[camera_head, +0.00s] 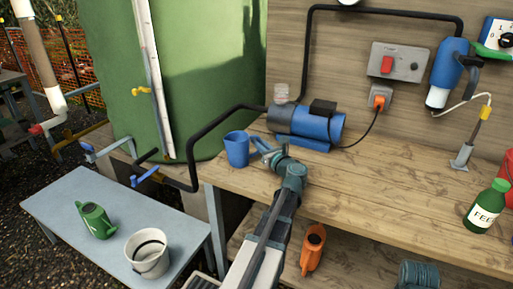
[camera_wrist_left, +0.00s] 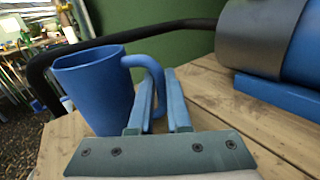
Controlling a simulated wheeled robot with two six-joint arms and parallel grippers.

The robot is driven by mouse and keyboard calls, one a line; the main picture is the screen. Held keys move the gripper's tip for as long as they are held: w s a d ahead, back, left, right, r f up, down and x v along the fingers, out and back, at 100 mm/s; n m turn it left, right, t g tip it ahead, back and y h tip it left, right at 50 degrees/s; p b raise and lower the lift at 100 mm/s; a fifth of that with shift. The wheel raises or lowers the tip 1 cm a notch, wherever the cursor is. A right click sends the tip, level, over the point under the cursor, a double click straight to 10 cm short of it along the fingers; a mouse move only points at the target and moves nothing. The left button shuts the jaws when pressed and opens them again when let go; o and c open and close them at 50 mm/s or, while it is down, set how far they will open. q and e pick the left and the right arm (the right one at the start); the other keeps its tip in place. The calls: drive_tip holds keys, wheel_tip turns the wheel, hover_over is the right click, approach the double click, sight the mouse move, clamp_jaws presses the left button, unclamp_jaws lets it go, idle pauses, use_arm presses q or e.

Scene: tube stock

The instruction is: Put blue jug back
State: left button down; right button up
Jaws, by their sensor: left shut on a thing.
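The blue jug (camera_head: 236,150) is upright at the left back corner of the wooden workbench (camera_head: 400,190), close to the pump. I cannot tell whether its base touches the bench top. My left gripper (camera_head: 262,148) is to the right of the jug and shut on its handle. In the left wrist view the jug (camera_wrist_left: 95,92) stands left of the fingers, its open rim up and its handle (camera_wrist_left: 155,80) between the two fingers (camera_wrist_left: 163,105). The gripper hides the lower part of the jug there. My right gripper is not in view.
A blue pump (camera_head: 318,124) with a black hose (camera_head: 205,130) stands behind the jug. A green bottle (camera_head: 487,206) is at the right. A grey low table (camera_head: 70,190) holds a green watering can (camera_head: 95,219) and white bucket (camera_head: 147,254). The bench middle is clear.

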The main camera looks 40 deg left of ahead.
use_arm(q)
drive_tip(key=shift+d+r, duration=0.1)
drive_tip(key=shift+f, duration=0.25)
drive_tip(key=c, duration=0.9)
unclamp_jaws()
drive_tip(key=shift+r, duration=0.1)
drive_tip(key=shift+r, duration=0.1)
drive_tip(key=v, duration=1.2)
drive_tip(key=shift+r, duration=0.1)
